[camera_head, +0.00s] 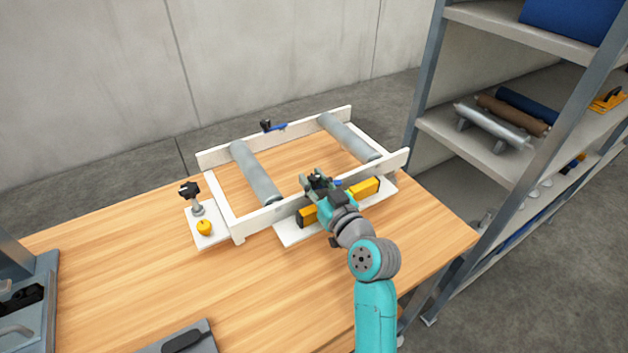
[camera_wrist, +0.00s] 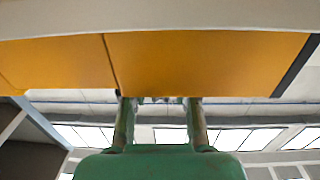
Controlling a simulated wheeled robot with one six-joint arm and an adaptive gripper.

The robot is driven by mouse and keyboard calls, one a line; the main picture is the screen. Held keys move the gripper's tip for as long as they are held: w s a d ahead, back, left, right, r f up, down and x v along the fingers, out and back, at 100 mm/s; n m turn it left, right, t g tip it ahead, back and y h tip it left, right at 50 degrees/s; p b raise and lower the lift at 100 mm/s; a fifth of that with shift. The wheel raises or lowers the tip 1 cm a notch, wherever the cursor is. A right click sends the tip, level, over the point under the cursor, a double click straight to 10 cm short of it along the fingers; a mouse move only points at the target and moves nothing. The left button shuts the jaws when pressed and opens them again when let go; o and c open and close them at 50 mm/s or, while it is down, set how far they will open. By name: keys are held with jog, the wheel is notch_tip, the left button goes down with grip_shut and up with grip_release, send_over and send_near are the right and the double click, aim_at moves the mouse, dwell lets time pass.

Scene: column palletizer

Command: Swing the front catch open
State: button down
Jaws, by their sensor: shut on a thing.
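The white frame (camera_head: 222,214) with two grey rollers (camera_head: 256,172) stands on the wooden table. The front catch (camera_head: 337,183) shows only as a small blue part at the front rail, mostly hidden by my gripper. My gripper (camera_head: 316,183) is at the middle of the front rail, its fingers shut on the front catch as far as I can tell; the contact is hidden. In the wrist view my two fingers (camera_wrist: 160,101) reach up under an orange-yellow bar, with their tips hidden. A similar catch (camera_head: 272,127), black and blue, sits on the back rail.
A yellow bar (camera_head: 365,188) with black ends lies on a white plate (camera_head: 295,235) just before the front rail, under my wrist. A small stand (camera_head: 197,207) and yellow knob (camera_head: 204,227) are at the left. Shelves (camera_head: 470,135) rise at the right.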

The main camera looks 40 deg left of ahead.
jog(key=shift+s+m+t+h, duration=0.1)
jog(key=shift+m+t+h, duration=0.45)
jog(key=shift+t, duration=0.25)
jog(key=shift+m+t+h, duration=0.55)
jog(key=shift+m+t, duration=0.2)
jog(key=shift+t, duration=0.15)
jog(key=shift+m+t+h, duration=1.3)
jog(key=shift+t+h, duration=0.1)
jog(key=shift+t, duration=0.1)
jog(key=shift+m+t+h, duration=0.4)
jog(key=shift+h, duration=0.1)
jog(key=c, duration=0.9)
grip_release()
jog(key=shift+o, duration=0.2)
jog(key=v, duration=1.2)
